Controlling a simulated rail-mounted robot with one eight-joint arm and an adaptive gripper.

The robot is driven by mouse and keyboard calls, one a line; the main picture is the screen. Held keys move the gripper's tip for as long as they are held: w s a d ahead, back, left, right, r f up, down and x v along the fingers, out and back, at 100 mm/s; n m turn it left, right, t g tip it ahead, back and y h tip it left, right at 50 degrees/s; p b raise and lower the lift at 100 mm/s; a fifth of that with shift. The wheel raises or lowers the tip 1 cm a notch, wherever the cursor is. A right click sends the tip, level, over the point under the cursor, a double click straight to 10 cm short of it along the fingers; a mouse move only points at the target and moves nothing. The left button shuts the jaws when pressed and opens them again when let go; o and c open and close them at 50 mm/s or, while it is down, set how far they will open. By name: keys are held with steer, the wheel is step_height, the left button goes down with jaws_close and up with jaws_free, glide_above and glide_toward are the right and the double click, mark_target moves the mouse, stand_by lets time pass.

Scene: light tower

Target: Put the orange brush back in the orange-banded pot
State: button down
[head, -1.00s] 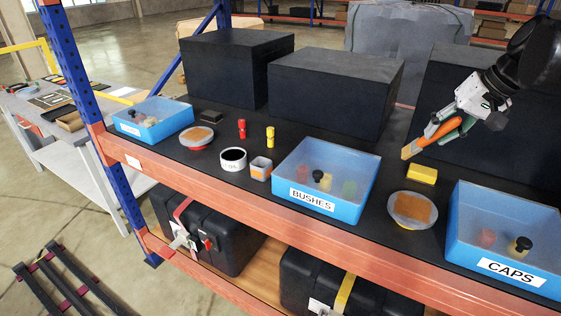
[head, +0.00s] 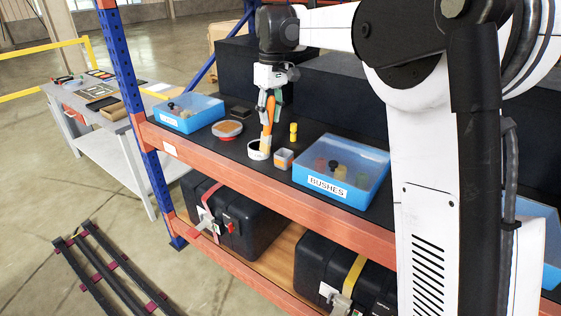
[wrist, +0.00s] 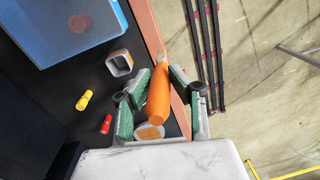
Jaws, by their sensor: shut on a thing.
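My gripper (head: 270,97) is shut on the orange brush (head: 269,113), which hangs nearly upright with its pale bristles down. In the wrist view the orange handle (wrist: 158,97) lies between the green-padded fingers.
The blue BUSHES bin (head: 345,191) is right of the pots. A yellow piece (head: 293,132) stands behind them; a red piece (wrist: 106,124) shows in the wrist view. A round dish with an orange top (head: 227,128) is left. The orange shelf beam (head: 240,168) runs close in front.

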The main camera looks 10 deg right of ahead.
steer(key=w+a+n+h, duration=0.2)
steer(key=w+a, duration=0.1)
steer(key=w+d+f+p, duration=0.1)
steer(key=w+d+f, duration=0.2)
steer(key=f, duration=0.3)
steer(key=w+d+f+p, duration=0.1)
steer(key=w+d+f, duration=0.2)
steer(key=d+f, duration=0.2)
steer(key=shift+w+d+f, duration=0.3)
steer(key=shift+d+f, duration=0.1)
steer(key=shift+d, duration=0.3)
steer(key=shift+f, duration=0.15)
steer(key=c, duration=1.6)
jaws_free()
steer(key=shift+o, duration=0.2)
step_height(320, 180, up, 12)
steer(key=a, duration=0.1)
steer(key=shift+w+a, duration=0.15)
steer(key=shift+w, duration=0.25)
